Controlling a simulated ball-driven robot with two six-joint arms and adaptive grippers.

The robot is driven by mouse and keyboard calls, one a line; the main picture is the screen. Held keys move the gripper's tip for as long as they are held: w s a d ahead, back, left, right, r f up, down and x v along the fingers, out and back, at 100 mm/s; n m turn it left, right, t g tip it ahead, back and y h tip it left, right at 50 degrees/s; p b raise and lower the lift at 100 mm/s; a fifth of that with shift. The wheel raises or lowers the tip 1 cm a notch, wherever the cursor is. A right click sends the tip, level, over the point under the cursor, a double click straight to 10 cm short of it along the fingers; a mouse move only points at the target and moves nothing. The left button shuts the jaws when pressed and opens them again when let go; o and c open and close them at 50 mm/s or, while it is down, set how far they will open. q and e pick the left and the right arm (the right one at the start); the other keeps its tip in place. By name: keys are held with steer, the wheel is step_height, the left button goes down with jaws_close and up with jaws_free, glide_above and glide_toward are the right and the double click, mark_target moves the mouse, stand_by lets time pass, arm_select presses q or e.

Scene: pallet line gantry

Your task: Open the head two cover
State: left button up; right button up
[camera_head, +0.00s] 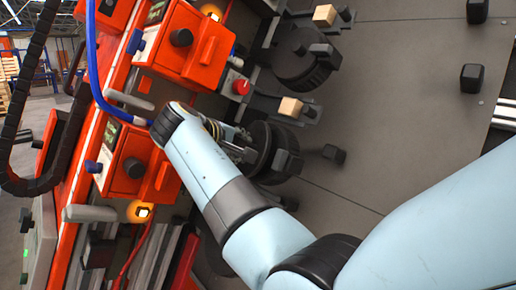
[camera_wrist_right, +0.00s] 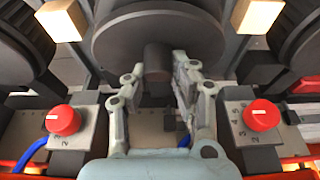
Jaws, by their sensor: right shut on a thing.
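A dark round cover (camera_wrist_right: 115,38) with a short dark knob (camera_wrist_right: 157,60) fills the upper middle of the right wrist view. My right gripper (camera_wrist_right: 158,72) has its grey fingers on either side of this knob and is shut on it. In the head view my light blue right arm reaches up and left, and the gripper (camera_head: 236,146) is at the lower of two black round heads (camera_head: 262,152), partly hidden by the arm. I cannot tell from these views how far the cover is swung. My left gripper is not in view.
Another black round head (camera_head: 300,65) stands above. Orange boxes (camera_head: 195,55) with black knobs line the left, with a red knob (camera_head: 241,87) beside them. Red knobs (camera_wrist_right: 63,120) (camera_wrist_right: 261,115) flank the gripper. A pale block (camera_head: 291,107) is near the arm. The grey plate (camera_head: 410,90) is mostly clear.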

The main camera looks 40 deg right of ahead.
steer(key=shift+w+r, duration=0.15)
steer(key=shift+r, duration=0.15)
steer(key=shift+w+a+r, duration=0.3)
steer(key=shift+w+a, duration=0.4)
steer(key=shift+w, duration=0.05)
jaws_close()
steer(key=shift+w, duration=0.1)
steer(key=shift+w+a+r+b, duration=0.25)
steer(key=shift+w+a+b, duration=0.4)
steer(key=shift+w, duration=0.25)
steer(key=o, duration=0.7)
jaws_free()
steer(key=shift+s, duration=0.1)
steer(key=shift+o, duration=0.8)
steer(key=shift+f, duration=0.1)
